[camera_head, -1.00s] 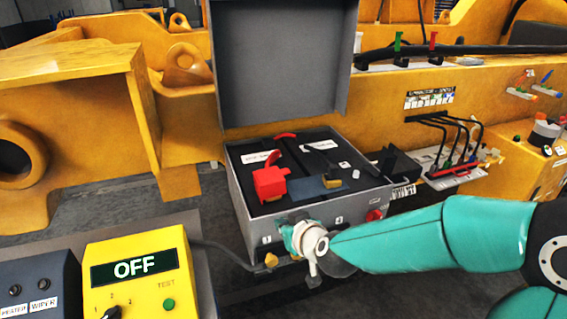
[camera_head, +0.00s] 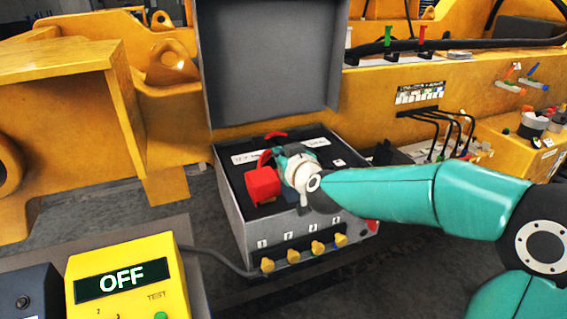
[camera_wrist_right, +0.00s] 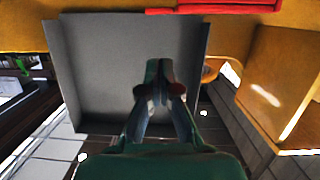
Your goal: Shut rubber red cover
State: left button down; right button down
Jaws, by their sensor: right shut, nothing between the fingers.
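The red cover (camera_head: 262,186) is a small block inside an open grey box, at the left of the box's interior. A red curved piece behind it shows beside my gripper, and I cannot tell whether the cover is raised or down. My right gripper (camera_head: 292,157) is over the box, just right of the red cover, and its fingers are mostly hidden behind the wrist. In the right wrist view my right gripper (camera_wrist_right: 164,72) is shut and empty, with the grey box lid (camera_wrist_right: 100,75) behind it. My left gripper is not in view.
The box's grey lid (camera_head: 270,65) stands open at the back. Yellow knobs (camera_head: 318,247) line the box front. A yellow meter (camera_head: 128,275) reading OFF stands at the front left. Yellow castings (camera_head: 160,110) and black cables (camera_head: 440,125) lie behind and to the right.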

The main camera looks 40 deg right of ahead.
jog(key=shift+s+d+f+b, duration=0.1)
jog(key=shift+f+b, duration=0.1)
jog(key=shift+f, duration=0.8)
jog(key=shift+s+f+b, duration=0.1)
jog(key=shift+f+b, duration=0.05)
jog(key=shift+f, duration=0.8)
